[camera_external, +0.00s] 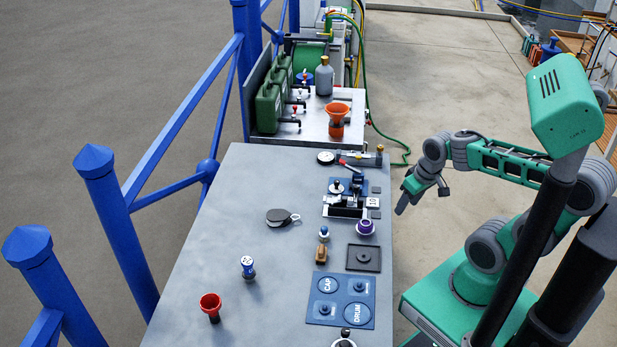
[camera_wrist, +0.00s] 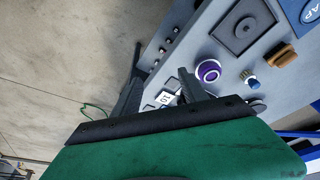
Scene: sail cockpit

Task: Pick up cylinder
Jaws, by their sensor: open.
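Several things on the grey bench (camera_external: 220,220) are round, and I cannot tell which one is meant by the cylinder. A small upright blue-and-white cylinder (camera_external: 248,267) stands on the open left part. A silver cylinder-like piece (camera_external: 365,159) lies at the bench's far end. A small blue-and-white piece (camera_external: 323,232) stands beside a brown block; it also shows in the wrist view (camera_wrist: 249,80). My gripper (camera_external: 422,198) is open and empty, off the bench's right edge. In the wrist view its fingers (camera_wrist: 160,60) spread beside that edge.
An orange funnel (camera_external: 337,116) stands beyond. Blue railing (camera_external: 180,120) runs left. The bench's middle-left is mostly clear.

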